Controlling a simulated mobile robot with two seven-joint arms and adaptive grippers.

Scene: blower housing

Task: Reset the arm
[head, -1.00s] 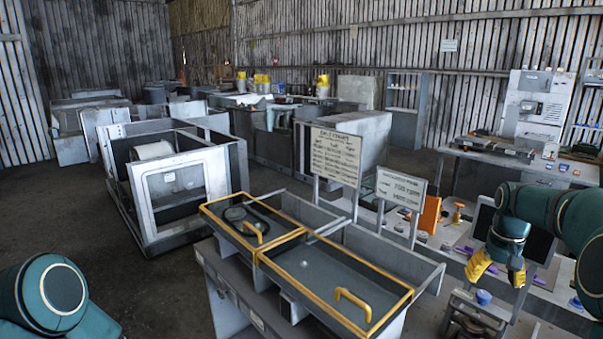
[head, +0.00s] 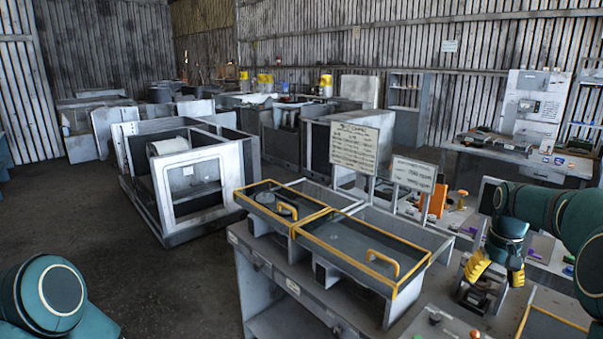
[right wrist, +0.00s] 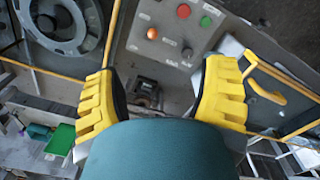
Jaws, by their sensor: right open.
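My right gripper (head: 492,270) hangs at the right of the head view, with yellow fingers pointing down. In the right wrist view (right wrist: 163,85) its two yellow fingers stand wide apart, with nothing between them. A grey panel with red, green and orange buttons (right wrist: 170,30) shows beyond the fingers. My right arm (head: 545,207), dark green, comes in from the right edge. My left arm (head: 55,300) shows only as a rounded green link at the lower left. The left gripper is out of view.
A grey bench (head: 262,272) carries two yellow-edged trays with yellow handles (head: 383,262). Two signs (head: 354,148) stand behind them. A large open housing frame (head: 196,190) stands left of the bench. Floor at the left (head: 60,215) is clear.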

